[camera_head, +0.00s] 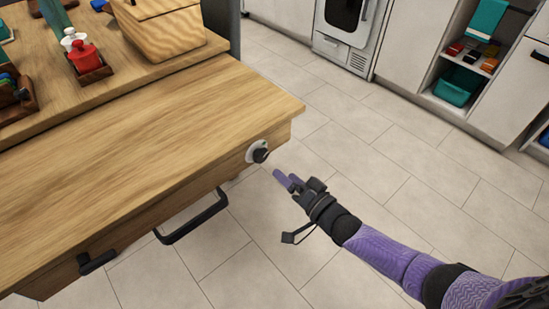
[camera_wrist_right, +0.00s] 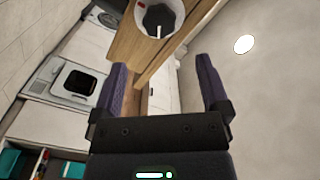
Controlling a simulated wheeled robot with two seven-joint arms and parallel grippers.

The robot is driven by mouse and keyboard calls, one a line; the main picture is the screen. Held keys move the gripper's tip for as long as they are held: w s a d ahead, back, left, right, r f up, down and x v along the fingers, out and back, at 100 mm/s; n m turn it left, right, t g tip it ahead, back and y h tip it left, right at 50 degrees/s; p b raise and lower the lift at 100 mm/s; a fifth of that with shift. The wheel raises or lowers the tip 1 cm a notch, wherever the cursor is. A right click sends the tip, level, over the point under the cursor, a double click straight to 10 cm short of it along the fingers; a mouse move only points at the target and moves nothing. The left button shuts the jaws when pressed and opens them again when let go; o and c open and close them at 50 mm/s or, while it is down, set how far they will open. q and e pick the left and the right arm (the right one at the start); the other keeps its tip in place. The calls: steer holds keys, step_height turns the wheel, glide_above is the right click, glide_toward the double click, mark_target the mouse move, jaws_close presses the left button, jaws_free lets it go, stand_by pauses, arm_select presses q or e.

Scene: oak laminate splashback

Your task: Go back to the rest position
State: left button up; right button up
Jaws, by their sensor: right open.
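My right gripper (camera_head: 283,179) is in front of the right end of the wooden counter in the head view, over the tiled floor. It is close to a black knob on a white round plate (camera_head: 257,151) on the counter's front edge. In the right wrist view its purple fingers (camera_wrist_right: 162,88) stand apart with nothing between them. The knob (camera_wrist_right: 158,18) shows beyond the fingertips, apart from them. My right arm comes in from the lower right. My left gripper is not in view.
The wooden counter (camera_head: 130,150) fills the left, with a black bar handle (camera_head: 195,222) below its edge. A wooden box (camera_head: 165,28) and red and white bottles (camera_head: 84,55) stand on the raised back. An oven (camera_head: 345,30) and open shelves (camera_head: 462,78) line the far side. Tiled floor is clear.

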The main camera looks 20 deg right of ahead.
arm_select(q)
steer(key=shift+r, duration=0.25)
arm_select(e)
steer(key=shift+v, duration=0.8)
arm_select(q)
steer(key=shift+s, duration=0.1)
arm_select(e)
steer(key=shift+f, duration=0.1)
steer(key=s+d+f+n+g+h+p, duration=0.3)
steer(key=s+f+g+h+p, duration=0.3)
steer(key=s+f, duration=0.7)
arm_select(q)
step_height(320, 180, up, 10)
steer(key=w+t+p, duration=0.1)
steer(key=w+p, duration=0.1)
steer(key=p, duration=0.2)
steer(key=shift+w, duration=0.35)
arm_select(e)
steer(key=s+f+n+g, duration=0.1)
steer(key=s+g, duration=0.3)
steer(key=s, duration=0.6)
steer(key=s+f+n+g, duration=0.1)
steer(key=s+n+g, duration=0.2)
steer(key=s, duration=0.8)
steer(key=s+f+n+g+h, duration=0.1)
steer(key=s+g, duration=0.3)
steer(key=s, duration=0.7)
steer(key=shift+a+n+g, duration=0.15)
steer(key=shift+n+g, duration=0.15)
steer(key=shift+n, duration=0.1)
